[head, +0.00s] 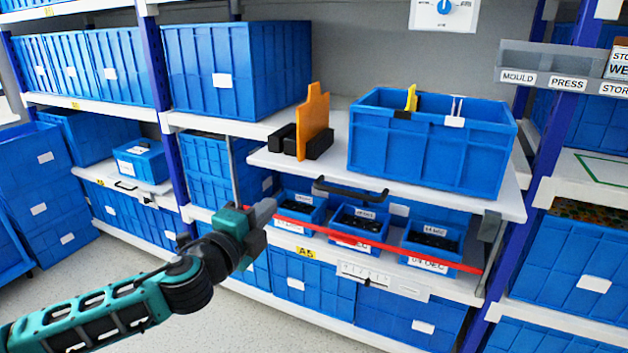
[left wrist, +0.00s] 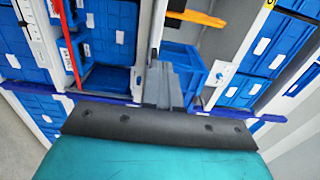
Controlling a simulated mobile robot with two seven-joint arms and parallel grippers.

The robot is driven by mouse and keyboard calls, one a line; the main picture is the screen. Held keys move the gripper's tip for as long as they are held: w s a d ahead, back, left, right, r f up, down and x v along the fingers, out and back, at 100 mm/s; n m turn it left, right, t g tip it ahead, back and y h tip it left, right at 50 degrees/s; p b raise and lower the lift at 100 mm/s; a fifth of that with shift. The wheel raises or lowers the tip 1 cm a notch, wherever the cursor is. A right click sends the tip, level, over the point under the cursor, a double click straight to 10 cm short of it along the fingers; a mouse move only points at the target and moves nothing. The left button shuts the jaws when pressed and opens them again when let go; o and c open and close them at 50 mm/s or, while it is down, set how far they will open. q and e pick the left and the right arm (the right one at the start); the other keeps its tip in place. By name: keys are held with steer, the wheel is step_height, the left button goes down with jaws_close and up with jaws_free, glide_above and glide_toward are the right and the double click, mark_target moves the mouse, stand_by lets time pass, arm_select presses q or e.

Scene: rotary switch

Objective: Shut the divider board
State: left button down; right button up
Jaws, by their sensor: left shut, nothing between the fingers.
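An upright orange board (head: 314,122), which I take to be the divider board, stands between black blocks (head: 305,145) on a white pull-out shelf. An orange strip (left wrist: 197,17) near the top of the left wrist view looks like the same board. The shelf (head: 325,172) has a black handle (head: 348,190) on its front edge. My left gripper (head: 265,210) is shut and empty, left of the handle and lower than the board. It appears apart from the board. Its grey fingers (left wrist: 163,85) show closed together in the left wrist view. My right gripper is out of view.
A blue crate (head: 430,150) stands on the shelf right of the board. Below, a red bar (head: 370,242) crosses in front of small bins (head: 432,240). A blue post (head: 160,90) stands left. A rotary dial (head: 444,10) is on the back wall.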

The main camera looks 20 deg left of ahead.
mark_target(306, 173)
arm_select(q)
steer(key=w, duration=0.7)
steer(key=w+p, duration=0.1)
steer(key=w, duration=0.5)
steer(key=shift+w+d+f, duration=0.1)
steer(key=shift+w+d, duration=0.1)
steer(key=shift+w, duration=0.15)
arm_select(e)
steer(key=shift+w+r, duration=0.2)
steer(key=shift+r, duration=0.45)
arm_select(q)
steer(key=shift+w, duration=0.1)
